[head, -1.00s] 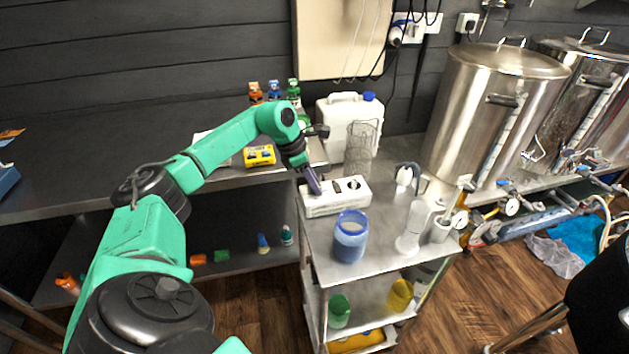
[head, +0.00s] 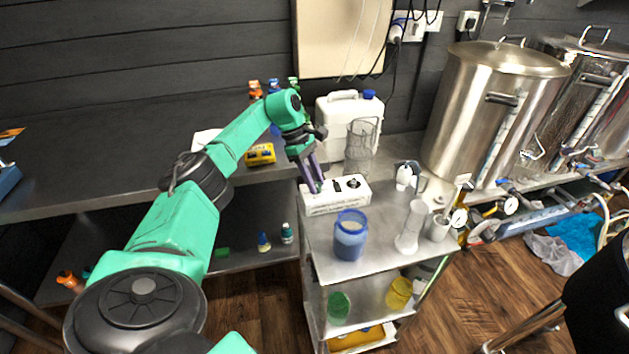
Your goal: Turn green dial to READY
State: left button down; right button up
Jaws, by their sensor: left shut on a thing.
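A white control box (head: 338,203) lies on the steel cart's top, at its back left. A black knob (head: 353,184) shows on the right of its upper face. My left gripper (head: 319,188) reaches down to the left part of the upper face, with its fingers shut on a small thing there. That is where the green dial appears to be; the fingers hide it, and its pointer and the READY mark cannot be made out. My right gripper is out of view.
A wire mesh cylinder (head: 360,147) and a white jug (head: 337,110) stand behind. A measuring cylinder (head: 411,228) stands to the right. A yellow device (head: 260,154) lies on the left bench.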

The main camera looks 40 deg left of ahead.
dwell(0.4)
pick_arm(q)
jog(key=c, duration=0.5)
grip_release()
jog(key=shift+c, duration=0.2)
jog(key=shift+a+r, duration=0.1)
jog(key=p+v, duration=0.2)
jog(key=v, duration=1.2)
jog(key=shift+r, duration=0.2)
jog(key=shift+a, duration=0.1)
